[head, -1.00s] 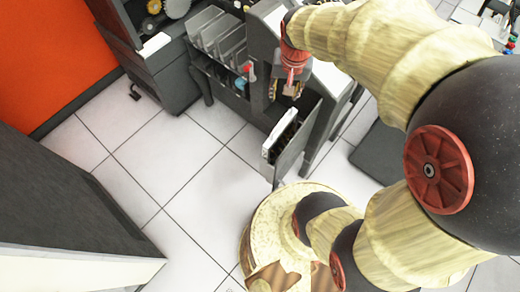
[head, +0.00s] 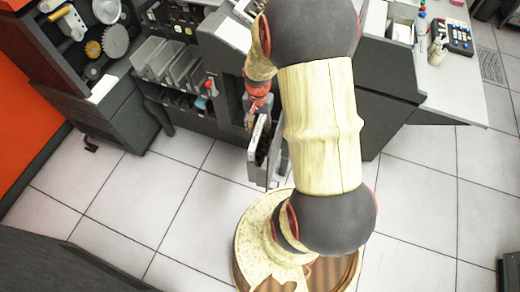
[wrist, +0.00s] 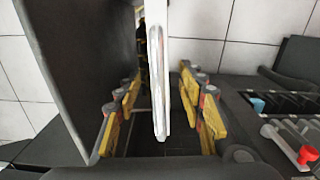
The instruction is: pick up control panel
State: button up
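The white-edged slab I take to be the control panel (head: 258,142) stands upright in the dark machine's low open compartment in the head view. In the wrist view I see the panel (wrist: 158,65) edge-on, a thin white upright strip in the middle. My gripper (wrist: 160,112) is open, with yellow-padded fingers on both sides of the panel's lower end and visible gaps left and right. In the head view my gripper (head: 254,108) is at the panel's top end, small and partly hidden by my arm. Whether anything touches the panel I cannot tell.
A dark door-like plate (wrist: 85,70) stands close to the left of the panel in the wrist view. Grey card pockets (head: 165,60) and a red-knobbed lever (head: 208,86) are on the machine. A light desk (head: 455,90) stands right. The tiled floor (head: 190,215) is clear.

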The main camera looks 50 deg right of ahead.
notch_tip(320, 180, down, 2)
jog(key=shift+f, duration=0.1)
jog(key=shift+c, duration=0.2)
grip_shut()
dwell(0.3)
dwell(0.6)
jog(key=shift+w+d+r, duration=0.1)
jog(key=shift+r, duration=0.15)
